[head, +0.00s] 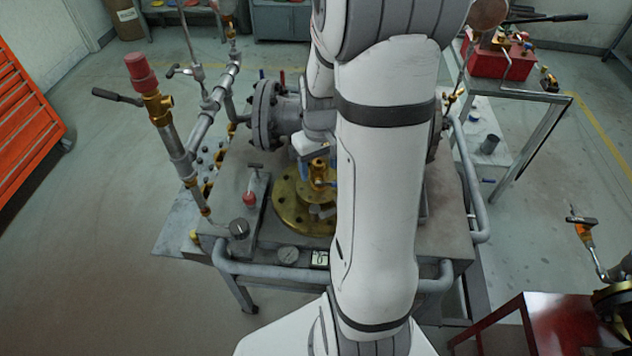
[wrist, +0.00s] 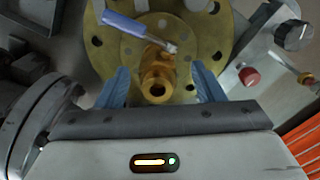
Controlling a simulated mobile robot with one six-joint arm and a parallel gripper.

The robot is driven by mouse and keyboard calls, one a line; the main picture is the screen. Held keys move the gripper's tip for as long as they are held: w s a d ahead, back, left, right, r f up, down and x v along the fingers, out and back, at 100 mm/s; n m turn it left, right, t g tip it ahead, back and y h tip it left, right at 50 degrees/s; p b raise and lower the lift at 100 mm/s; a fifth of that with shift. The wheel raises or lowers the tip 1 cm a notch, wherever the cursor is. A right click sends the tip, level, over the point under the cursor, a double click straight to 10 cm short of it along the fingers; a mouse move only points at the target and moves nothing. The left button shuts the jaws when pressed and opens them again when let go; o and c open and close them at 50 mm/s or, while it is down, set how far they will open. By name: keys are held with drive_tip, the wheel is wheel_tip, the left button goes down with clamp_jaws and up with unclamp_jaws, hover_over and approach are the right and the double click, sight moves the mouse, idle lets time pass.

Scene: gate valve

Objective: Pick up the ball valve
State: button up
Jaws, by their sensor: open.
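The ball valve (wrist: 158,78) is a small brass body with a round open port, seen in the wrist view with a lever in a blue-violet sleeve (wrist: 130,23) beside its top. It stands over a round brass flange plate (wrist: 205,35) with bolt holes. In the head view the valve (head: 319,172) and the brass flange (head: 290,205) show left of my arm, which hides part of them. My gripper (wrist: 160,88) is open, with one blue finger on each side of the valve body and a visible gap at both sides.
The flange lies on a grey workbench (head: 225,185) with a pipe rail (head: 270,268) along its front. A grey pipe flange (head: 265,115) stands behind. A red-capped valve pipe (head: 140,72) rises at left. A red-knobbed fitting (head: 250,198) and a gauge (head: 288,254) sit nearby.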

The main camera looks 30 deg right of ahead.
sight(319, 174)
drive_tip(key=f, duration=0.1)
drive_tip(key=f+b, duration=0.1)
drive_tip(key=f, duration=0.1)
drive_tip(key=f+b, duration=0.1)
drive_tip(key=shift+w+d+f, duration=0.15)
drive_tip(key=shift+w, duration=0.15)
drive_tip(key=shift+c, duration=0.5)
clamp_jaws()
wheel_tip(319, 174, up, 10)
drive_tip(key=shift+f, duration=0.1)
drive_tip(key=shift+r+p, duration=1.5)
drive_tip(key=shift+r, duration=1.05)
